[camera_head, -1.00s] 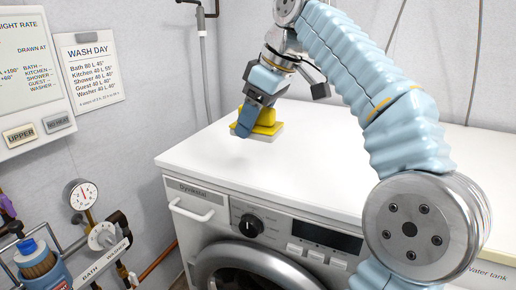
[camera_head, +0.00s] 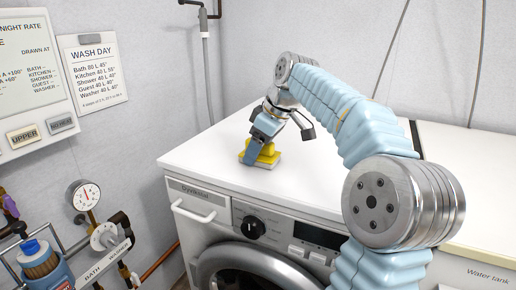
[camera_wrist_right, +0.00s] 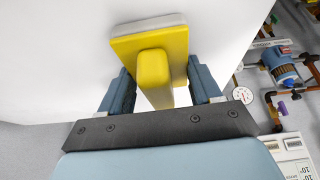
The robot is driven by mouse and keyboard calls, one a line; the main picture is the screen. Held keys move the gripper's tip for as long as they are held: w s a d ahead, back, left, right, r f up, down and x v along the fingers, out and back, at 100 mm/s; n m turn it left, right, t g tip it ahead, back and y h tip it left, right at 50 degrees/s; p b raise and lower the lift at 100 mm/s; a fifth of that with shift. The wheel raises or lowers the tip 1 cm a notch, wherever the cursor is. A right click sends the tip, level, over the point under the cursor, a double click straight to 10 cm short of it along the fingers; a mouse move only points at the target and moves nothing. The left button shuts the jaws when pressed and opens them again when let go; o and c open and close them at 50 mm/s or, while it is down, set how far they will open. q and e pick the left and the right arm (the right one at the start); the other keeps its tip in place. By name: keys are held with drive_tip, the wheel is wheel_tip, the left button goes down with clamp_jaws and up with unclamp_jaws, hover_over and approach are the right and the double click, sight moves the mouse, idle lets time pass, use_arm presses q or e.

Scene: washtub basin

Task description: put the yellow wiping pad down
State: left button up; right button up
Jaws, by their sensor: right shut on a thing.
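The yellow wiping pad (camera_head: 262,159) has a pale grey underside and a yellow block handle. My right gripper (camera_head: 259,149) is shut on its handle; the wrist view shows the handle (camera_wrist_right: 153,80) between the two blue fingers. The pad is level, at or just above the white top of the washing machine (camera_head: 220,168), towards its left part. I cannot tell whether its underside touches the top. My left gripper is not in view.
The white top around the pad is clear. A dark upright strip (camera_head: 416,138) stands behind my right arm. A pressure gauge (camera_head: 86,195), pipes and a blue pump (camera_head: 42,265) are at the lower left. Signs (camera_head: 93,70) hang on the left wall.

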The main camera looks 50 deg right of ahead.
drive_tip(key=shift+f, duration=0.1)
drive_tip(key=o, duration=0.9)
drive_tip(key=shift+o, duration=0.2)
drive_tip(key=shift+r, duration=0.2)
drive_tip(key=v, duration=1.2)
drive_tip(key=shift+f, duration=0.1)
